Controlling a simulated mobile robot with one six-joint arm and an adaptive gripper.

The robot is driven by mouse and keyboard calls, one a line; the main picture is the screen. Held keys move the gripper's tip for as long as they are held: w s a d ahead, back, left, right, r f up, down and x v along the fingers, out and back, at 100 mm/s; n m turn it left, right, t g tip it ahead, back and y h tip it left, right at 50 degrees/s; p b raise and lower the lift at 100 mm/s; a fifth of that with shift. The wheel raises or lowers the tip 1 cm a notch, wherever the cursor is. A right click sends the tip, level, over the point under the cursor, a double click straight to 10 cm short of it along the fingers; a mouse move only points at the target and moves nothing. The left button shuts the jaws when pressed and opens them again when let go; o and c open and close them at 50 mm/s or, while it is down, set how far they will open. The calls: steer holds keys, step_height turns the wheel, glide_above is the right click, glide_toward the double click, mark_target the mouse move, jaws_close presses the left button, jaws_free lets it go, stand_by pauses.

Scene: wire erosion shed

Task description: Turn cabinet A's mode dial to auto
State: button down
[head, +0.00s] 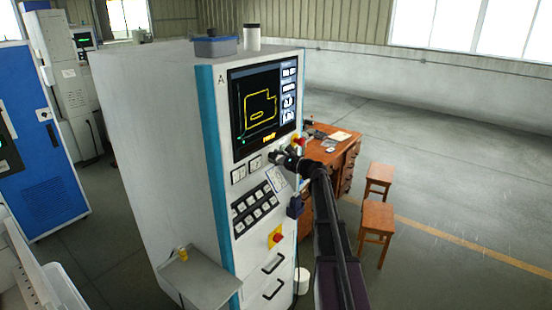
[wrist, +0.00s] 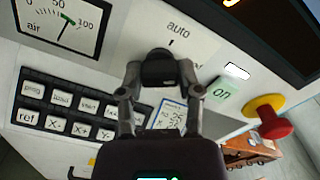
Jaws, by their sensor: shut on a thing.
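Cabinet A (head: 150,150) is tall and white with a teal edge strip and a letter A at the top of its front. In the wrist view, my gripper (wrist: 160,78) is shut on the black mode dial (wrist: 160,66), with one finger on each side of it. The printed word auto (wrist: 178,28) and a short tick mark stand just above the dial. The dial's pointer cannot be made out. In the head view, my gripper (head: 292,160) is at the panel below the screen, and it hides the dial there.
A green on button (wrist: 220,92), a red knob on yellow (wrist: 272,120), an air gauge (wrist: 62,22) and a key block (wrist: 70,110) surround the dial. A paper tag (wrist: 170,115) hangs below. A wooden desk (head: 340,150) and stools (head: 378,215) stand to the right.

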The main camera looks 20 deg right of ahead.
steer(key=n, duration=1.1)
steer(key=shift+n, duration=0.4)
steer(key=shift+c, duration=1.4)
jaws_free()
steer(key=shift+s, duration=0.1)
steer(key=v, duration=1.1)
steer(key=shift+s+d, duration=0.25)
steer(key=shift+s, duration=0.1)
